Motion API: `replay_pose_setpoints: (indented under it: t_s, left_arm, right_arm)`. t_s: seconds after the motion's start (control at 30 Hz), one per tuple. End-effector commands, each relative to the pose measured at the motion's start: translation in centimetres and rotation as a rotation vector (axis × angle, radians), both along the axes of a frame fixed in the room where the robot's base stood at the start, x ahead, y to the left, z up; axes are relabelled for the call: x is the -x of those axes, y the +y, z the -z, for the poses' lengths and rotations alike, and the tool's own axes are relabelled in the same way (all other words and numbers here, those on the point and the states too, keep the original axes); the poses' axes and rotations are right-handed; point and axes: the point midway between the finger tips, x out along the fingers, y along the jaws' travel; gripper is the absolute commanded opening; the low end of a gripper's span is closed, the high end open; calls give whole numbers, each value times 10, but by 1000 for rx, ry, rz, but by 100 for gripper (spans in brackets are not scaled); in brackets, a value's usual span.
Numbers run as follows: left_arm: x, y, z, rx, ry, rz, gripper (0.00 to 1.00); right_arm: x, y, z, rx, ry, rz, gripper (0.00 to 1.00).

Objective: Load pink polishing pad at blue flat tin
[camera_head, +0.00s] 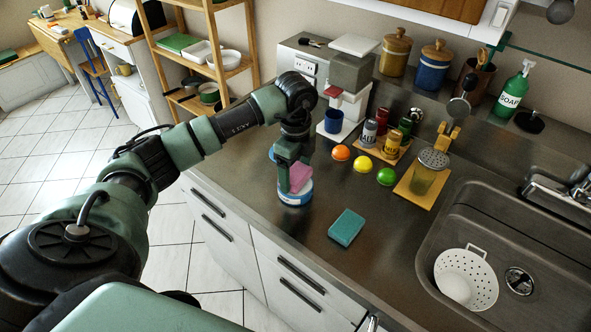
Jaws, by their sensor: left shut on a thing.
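My left gripper (290,183) points down over the counter near its front edge and is shut on the pink polishing pad (301,174). The pad shows on the right side of the fingers; the rest of it is hidden by the gripper. The blue flat tin (295,198) is directly below, a low round tin with a pale band on its side. The pad and fingertips overlap the tin's top in this view. I cannot tell whether the pad touches the tin. My right gripper is not in view.
A teal sponge (347,227) lies to the right on the counter. Orange, yellow and green balls (363,164) sit behind it. The sink (500,250) is at right. A blue cup (333,121) stands behind the gripper.

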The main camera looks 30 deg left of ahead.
Motion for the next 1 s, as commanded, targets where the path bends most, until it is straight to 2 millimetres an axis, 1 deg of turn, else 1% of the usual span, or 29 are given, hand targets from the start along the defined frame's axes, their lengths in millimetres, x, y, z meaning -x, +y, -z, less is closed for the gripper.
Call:
replay_pose_setpoints:
  t_s: [0.53, 1.0]
  left_arm:
    - [0, 0, 0, 0, 0, 0, 44]
    - [0, 0, 4, 0, 1, 0, 44]
  right_arm:
    - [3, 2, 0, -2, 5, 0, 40]
    - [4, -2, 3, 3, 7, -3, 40]
